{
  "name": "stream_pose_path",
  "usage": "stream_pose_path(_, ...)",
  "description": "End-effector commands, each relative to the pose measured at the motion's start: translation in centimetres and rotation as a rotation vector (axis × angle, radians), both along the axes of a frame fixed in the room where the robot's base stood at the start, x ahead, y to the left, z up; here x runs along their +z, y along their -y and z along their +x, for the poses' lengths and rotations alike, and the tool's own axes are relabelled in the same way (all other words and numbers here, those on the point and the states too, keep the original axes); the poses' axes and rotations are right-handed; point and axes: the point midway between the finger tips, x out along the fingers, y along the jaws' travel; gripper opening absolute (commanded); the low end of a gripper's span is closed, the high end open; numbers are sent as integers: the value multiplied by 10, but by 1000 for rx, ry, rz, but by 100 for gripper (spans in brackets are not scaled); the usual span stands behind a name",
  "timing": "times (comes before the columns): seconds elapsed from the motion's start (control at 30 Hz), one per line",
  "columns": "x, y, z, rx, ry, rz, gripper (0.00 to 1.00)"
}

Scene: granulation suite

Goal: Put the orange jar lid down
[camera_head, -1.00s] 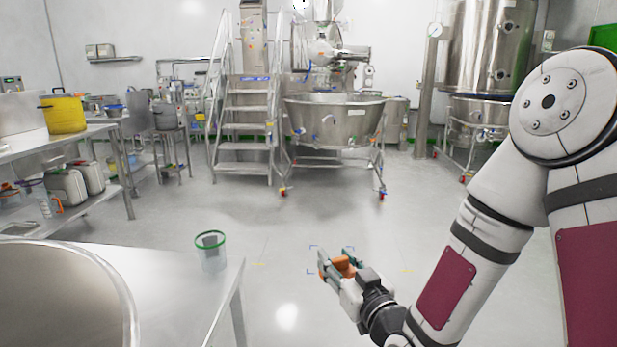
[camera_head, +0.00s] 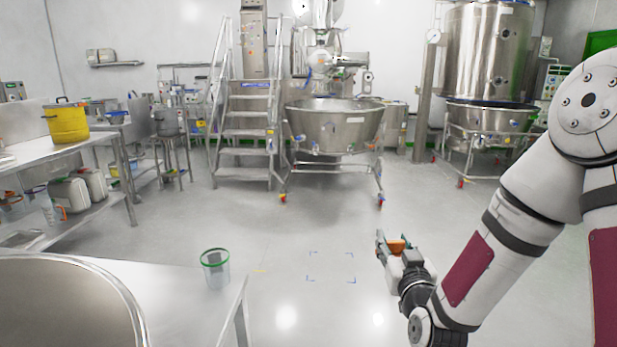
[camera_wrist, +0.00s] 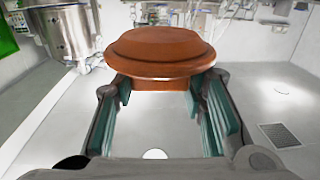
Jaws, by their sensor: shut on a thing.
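The orange jar lid (camera_wrist: 160,52) is held between the green-padded fingers of my gripper (camera_wrist: 160,105) in the wrist view. Its wide domed top faces up, and the fingers close on the narrower block below it. In the head view the lid (camera_head: 397,246) is a small orange shape at the tips of my gripper (camera_head: 388,248). The gripper is out over open floor, to the right of the near metal table (camera_head: 185,300). No surface shows directly under the lid except the floor well below.
A clear jar with a green rim (camera_head: 215,268) stands near the table's right edge. A large round steel vessel (camera_head: 60,310) fills the near left. A steel bowl on a wheeled frame (camera_head: 335,125) and steps (camera_head: 245,130) stand behind. The middle floor is free.

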Motion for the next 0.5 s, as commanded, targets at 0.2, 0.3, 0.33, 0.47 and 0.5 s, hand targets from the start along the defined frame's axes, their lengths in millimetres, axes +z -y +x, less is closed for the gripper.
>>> stream_pose_path(0.2,49,0,-2,1,1,0,14)
stream_pose_path(0.3,68,-1,-3,1,0,0,14)
stream_pose_path(0.33,73,-1,-3,1,1,0,14)
stream_pose_path(0.47,96,-1,-5,1,0,0,14)
stream_pose_path(0.5,102,-1,-6,1,-1,0,14)
